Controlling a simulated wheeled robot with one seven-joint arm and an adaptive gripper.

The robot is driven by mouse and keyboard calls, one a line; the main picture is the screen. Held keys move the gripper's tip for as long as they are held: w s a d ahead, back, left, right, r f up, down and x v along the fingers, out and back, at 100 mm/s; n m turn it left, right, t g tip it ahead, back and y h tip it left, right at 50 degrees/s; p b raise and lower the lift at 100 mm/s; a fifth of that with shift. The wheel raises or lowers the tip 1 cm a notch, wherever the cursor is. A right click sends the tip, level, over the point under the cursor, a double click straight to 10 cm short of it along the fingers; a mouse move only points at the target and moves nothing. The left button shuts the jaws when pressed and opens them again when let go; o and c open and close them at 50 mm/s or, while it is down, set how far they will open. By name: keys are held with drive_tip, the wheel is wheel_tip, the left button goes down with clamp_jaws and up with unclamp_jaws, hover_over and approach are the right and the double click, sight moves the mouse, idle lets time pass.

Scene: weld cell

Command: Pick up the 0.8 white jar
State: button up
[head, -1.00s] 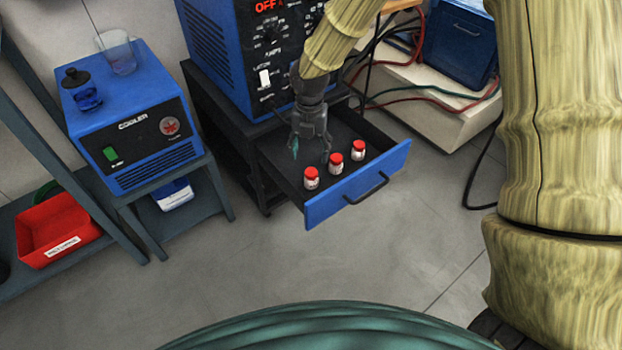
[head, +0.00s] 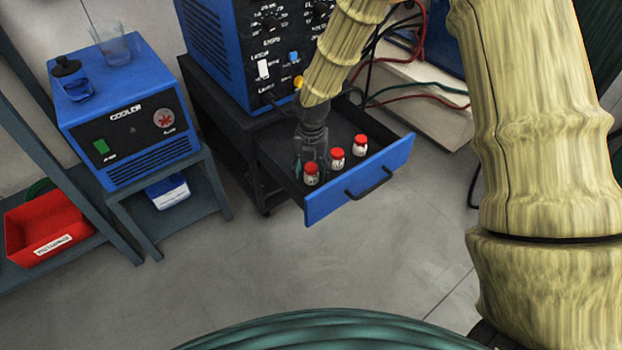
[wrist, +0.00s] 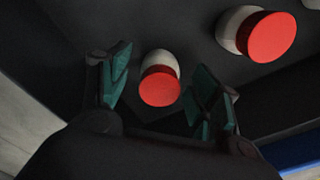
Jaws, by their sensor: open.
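Three white jars with red lids stand in a row in the open drawer: a left jar (head: 311,174), a middle jar (head: 337,159) and a right jar (head: 360,146). Their labels are too small to read, so I cannot tell which is the 0.8 jar. My gripper (head: 309,168) is down in the drawer at the left jar. In the wrist view my gripper (wrist: 165,95) is open, with one jar (wrist: 160,82) between its teal fingertips, not gripped. A second jar (wrist: 256,33) is to its right, outside the fingers.
The blue-fronted drawer (head: 328,202) is pulled out from a dark cart (head: 220,125) under a blue welding machine (head: 212,45). A blue cooler (head: 80,95) stands on a stand at left. A red bin (head: 25,235) sits on the shelf. The floor in front is clear.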

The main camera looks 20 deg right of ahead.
drive_tip(key=shift+f, duration=0.1)
drive_tip(key=c, duration=1.2)
